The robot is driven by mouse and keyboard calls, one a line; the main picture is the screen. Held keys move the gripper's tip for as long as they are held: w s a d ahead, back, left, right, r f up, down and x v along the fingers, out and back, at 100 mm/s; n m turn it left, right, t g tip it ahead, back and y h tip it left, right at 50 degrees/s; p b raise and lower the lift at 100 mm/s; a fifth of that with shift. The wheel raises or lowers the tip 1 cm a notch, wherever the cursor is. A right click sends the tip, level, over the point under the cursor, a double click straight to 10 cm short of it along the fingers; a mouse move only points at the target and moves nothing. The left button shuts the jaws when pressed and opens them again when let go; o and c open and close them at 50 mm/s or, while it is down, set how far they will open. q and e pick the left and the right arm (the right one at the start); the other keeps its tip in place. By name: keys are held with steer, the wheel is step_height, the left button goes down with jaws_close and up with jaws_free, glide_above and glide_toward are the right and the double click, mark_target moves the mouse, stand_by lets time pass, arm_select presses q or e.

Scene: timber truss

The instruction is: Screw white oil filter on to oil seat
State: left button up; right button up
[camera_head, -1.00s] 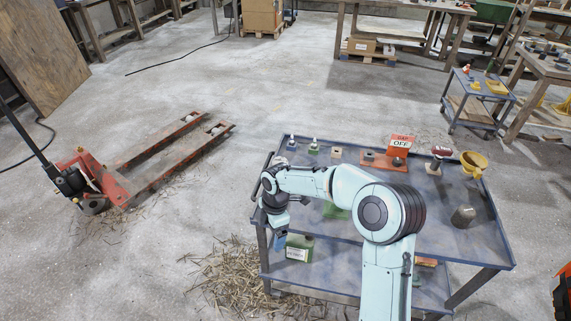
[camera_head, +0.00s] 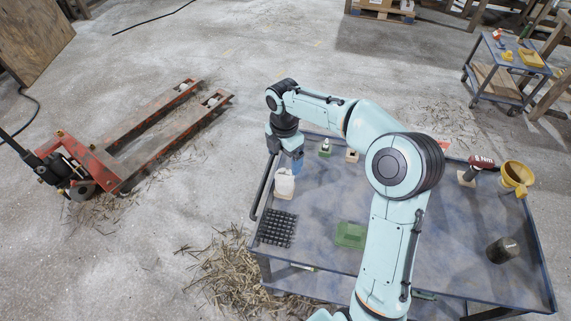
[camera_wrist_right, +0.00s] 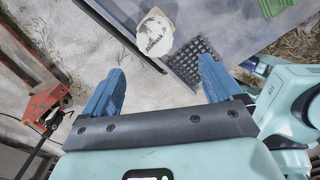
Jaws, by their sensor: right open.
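A white, rounded object with dark lettering, apparently the white oil filter (camera_head: 284,184), stands at the left end of the blue table; it also shows in the right wrist view (camera_wrist_right: 155,36). My right gripper (camera_head: 292,160) is over that end of the table. In the wrist view the blue fingers of my right gripper (camera_wrist_right: 160,88) are apart with nothing between them, and the white object lies beyond the fingertips. I cannot make out the oil seat; my right arm hides part of the table's back. My left gripper is not in view.
The blue table (camera_head: 315,235) carries a black grid mat (camera_head: 277,229), a green block (camera_head: 351,235), a dark cylinder (camera_head: 502,250), a yellow funnel (camera_head: 515,175) and a dark red item (camera_head: 480,163). A red pallet jack (camera_head: 150,140) stands left on open floor.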

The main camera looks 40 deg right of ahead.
mark_target(285, 176)
steer(key=shift+w+d+f, duration=0.2)
steer(key=shift+w, duration=0.1)
step_height(285, 176, down, 7)
steer(key=shift+s+r+b, duration=0.1)
steer(key=shift+s+b, duration=0.05)
steer(key=shift+b, duration=0.3)
steer(key=shift+w+d+f, duration=0.1)
steer(key=shift+w+f, duration=0.05)
steer(key=shift+f, duration=1.4)
steer(key=shift+w+f, duration=0.15)
steer(key=shift+f, duration=1.35)
steer(key=shift+r, duration=0.1)
steer(key=c, duration=1.2)
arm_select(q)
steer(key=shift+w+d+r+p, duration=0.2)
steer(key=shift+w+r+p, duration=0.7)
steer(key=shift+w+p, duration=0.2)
arm_select(e)
step_height(285, 176, up, 20)
steer(key=shift+c, duration=0.2)
